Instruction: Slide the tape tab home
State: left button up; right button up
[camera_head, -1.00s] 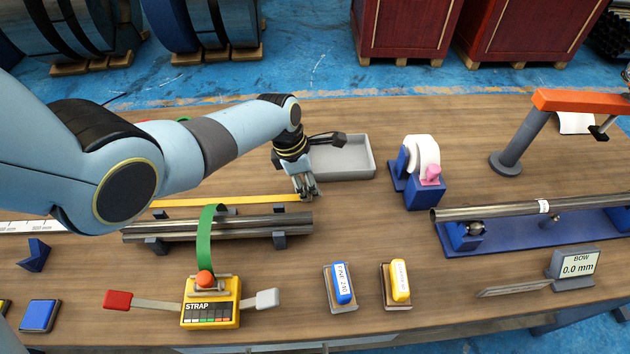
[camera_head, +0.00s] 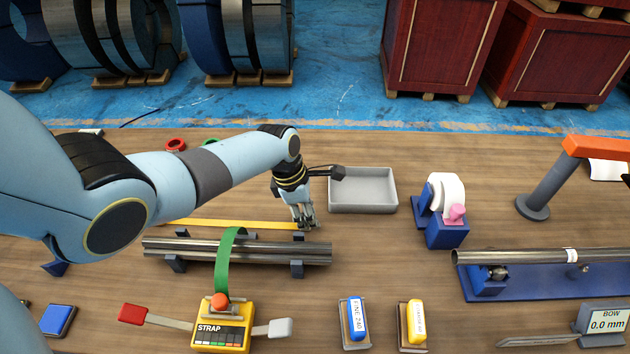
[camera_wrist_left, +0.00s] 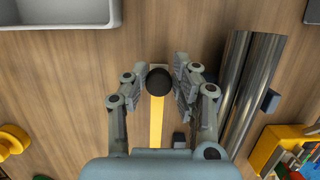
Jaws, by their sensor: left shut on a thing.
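In the left wrist view the tape tab, a round black knob (camera_wrist_left: 158,80), sits at the end of a flat yellow tape (camera_wrist_left: 156,125). My left gripper (camera_wrist_left: 160,74) has its fingers on either side of the knob and is shut on it. In the head view my left gripper (camera_head: 305,222) is low over the bench at the right end of the yellow tape (camera_head: 235,224), behind the steel tubes (camera_head: 270,252). The fingers hide the knob there, and my arm hides the tape's left end. My right gripper is out of view.
A grey tray (camera_head: 362,205) stands just behind and right of the gripper. The tubes lie on dark supports in front, under a green strap (camera_head: 224,262) from the yellow STRAP box (camera_head: 222,336). A blue tape dispenser (camera_head: 447,233) stands to the right.

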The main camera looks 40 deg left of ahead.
pick_arm(q)
jog(key=shift+s+a, duration=0.75)
jog(key=shift+a, duration=0.25)
jog(key=shift+s+a, duration=0.7)
jog(key=shift+a, duration=0.25)
jog(key=shift+s+a, duration=1.15)
jog(key=shift+a, duration=0.5)
jog(key=shift+s+a, duration=1.2)
jog(key=shift+a, duration=0.4)
jog(key=shift+s+a, duration=1.15)
jog(key=shift+a, duration=0.5)
jog(key=shift+s+a, duration=1.2)
jog(key=shift+a, duration=0.4)
jog(key=shift+s+a, duration=1.15)
jog(key=shift+a, duration=0.5)
jog(key=shift+s+a, duration=1.2)
jog(key=shift+a, duration=0.4)
